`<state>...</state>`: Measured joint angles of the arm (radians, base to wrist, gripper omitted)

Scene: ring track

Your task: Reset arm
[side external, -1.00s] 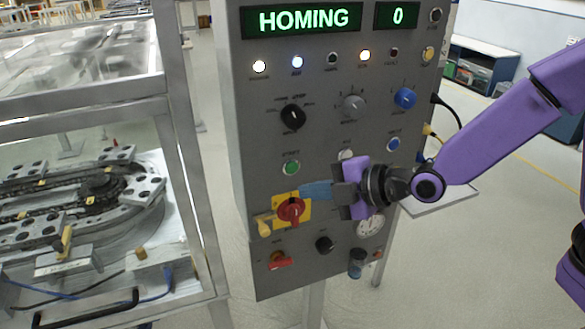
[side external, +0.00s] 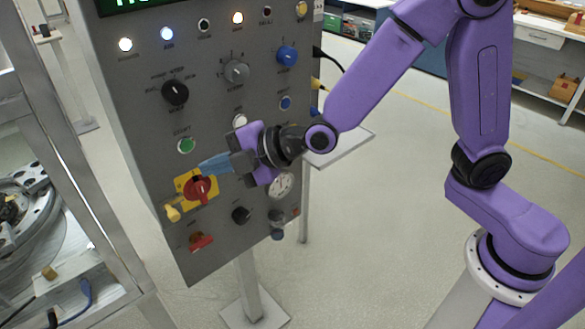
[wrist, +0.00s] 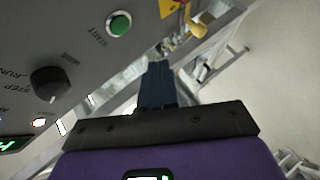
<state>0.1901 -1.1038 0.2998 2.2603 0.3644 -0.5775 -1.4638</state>
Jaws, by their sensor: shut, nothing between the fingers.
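My gripper (side external: 208,167) is in front of the grey control panel (side external: 135,75). Its blue fingers are together and hold nothing; they also show in the wrist view (wrist: 157,70). In the side view the fingertips overlap the area just above the red rotary switch (side external: 201,191) on its yellow plate. In the wrist view they stand clear of the panel face, with the yellow plate (wrist: 170,7) beyond them. The green start button (side external: 186,146) is left of the fingers and also shows in the wrist view (wrist: 118,24).
Black (side external: 175,93), grey (side external: 236,72) and blue (side external: 287,55) knobs project from the panel. White, blue and orange lamps are lit along its top. The display (side external: 125,4) is mostly cut off. A framed machine with a ring track (side external: 40,215) stands at left. Open floor lies at right.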

